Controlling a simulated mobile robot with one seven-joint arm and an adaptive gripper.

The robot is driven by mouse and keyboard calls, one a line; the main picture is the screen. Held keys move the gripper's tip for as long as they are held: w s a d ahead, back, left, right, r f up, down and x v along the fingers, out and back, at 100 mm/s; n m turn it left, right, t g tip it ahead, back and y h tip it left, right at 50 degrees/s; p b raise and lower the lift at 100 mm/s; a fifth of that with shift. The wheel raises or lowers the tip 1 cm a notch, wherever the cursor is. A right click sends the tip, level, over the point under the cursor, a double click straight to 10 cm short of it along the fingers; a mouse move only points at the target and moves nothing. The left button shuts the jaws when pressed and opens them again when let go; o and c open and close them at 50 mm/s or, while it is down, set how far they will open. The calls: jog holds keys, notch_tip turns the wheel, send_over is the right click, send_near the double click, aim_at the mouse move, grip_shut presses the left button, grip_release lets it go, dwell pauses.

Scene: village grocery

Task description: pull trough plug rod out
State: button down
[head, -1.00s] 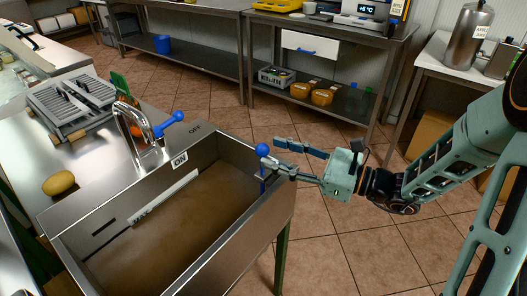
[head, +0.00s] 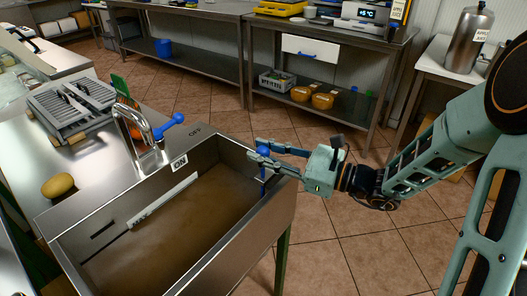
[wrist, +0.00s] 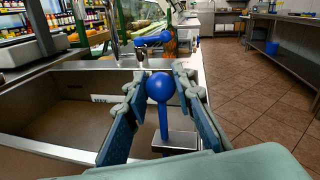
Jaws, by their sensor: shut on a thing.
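The trough plug rod (head: 262,172) is blue with a round ball knob on top. It stands upright at the right end of the steel trough (head: 235,242), and its lower end is hidden. My gripper (head: 259,150) reaches in from the right and is shut on the knob. In the wrist view the knob (wrist: 160,87) sits between the two fingers of my gripper (wrist: 160,78), with the rod running down behind a small metal bracket (wrist: 175,140). The trough holds brownish, murky contents, with a MAX strip (head: 163,202) on its far wall.
A tap with a blue lever (head: 170,125) stands behind the trough, by ON and OFF labels. A potato-like item (head: 57,185) and a slatted grey rack (head: 70,108) are on the left counter. Tiled floor lies open to the right.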

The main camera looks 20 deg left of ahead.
notch_tip(320, 180, up, 4)
jog(key=p, duration=0.3)
jog(key=shift+p, duration=0.3)
jog(key=c, duration=1.7)
grip_release()
jog(key=shift+r, duration=0.1)
jog(key=shift+c, duration=0.2)
jog(key=shift+o, duration=0.4)
jog(key=shift+d, duration=0.1)
